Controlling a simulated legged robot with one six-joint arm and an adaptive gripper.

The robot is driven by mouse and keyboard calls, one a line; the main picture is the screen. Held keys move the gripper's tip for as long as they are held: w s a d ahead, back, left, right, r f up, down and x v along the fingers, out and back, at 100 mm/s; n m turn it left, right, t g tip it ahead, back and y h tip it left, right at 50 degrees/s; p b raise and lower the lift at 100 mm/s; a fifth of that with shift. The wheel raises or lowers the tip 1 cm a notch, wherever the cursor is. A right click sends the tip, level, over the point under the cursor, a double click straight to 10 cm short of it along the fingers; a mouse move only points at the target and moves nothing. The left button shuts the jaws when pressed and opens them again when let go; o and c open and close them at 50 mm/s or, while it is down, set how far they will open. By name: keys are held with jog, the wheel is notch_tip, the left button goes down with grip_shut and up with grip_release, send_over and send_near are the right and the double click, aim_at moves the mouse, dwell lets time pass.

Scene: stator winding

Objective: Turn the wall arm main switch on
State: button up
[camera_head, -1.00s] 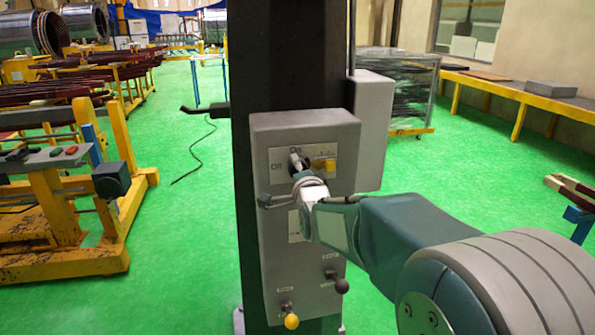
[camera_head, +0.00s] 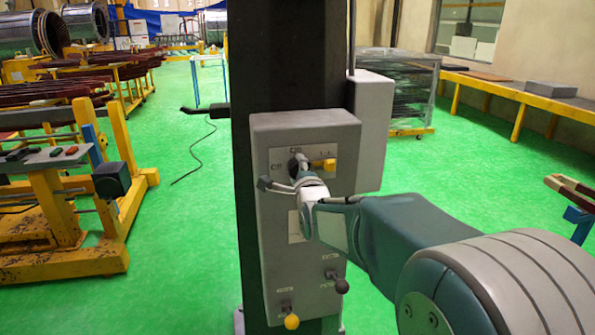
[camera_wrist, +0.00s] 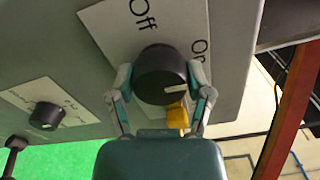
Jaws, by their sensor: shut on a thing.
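The main switch is a round black knob (camera_wrist: 160,72) with a white pointer line, on a white plate (camera_wrist: 112,25) marked Off and On. In the wrist view the pointer line is on the knob's right side, toward the On side and away from Off. My gripper (camera_wrist: 159,88) has one finger on each side of the knob and is shut on it. In the head view my gripper (camera_head: 283,172) is at the upper part of the grey control box (camera_head: 275,240) and partly hides the knob.
A yellow part (camera_head: 324,164) sits close beside the knob. Lower on the box are a yellow-tipped lever (camera_head: 291,321) and a dark-knobbed lever (camera_head: 341,285). A dark column (camera_head: 290,50) stands behind the box. A smaller black knob (camera_wrist: 46,115) shows in the wrist view.

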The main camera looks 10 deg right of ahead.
jog(key=shift+f, duration=0.35)
jog(key=o, duration=1.1)
jog(key=shift+o, duration=0.2)
jog(key=shift+r, duration=0.1)
jog(key=shift+r, duration=0.1)
jog(key=s, duration=1.2)
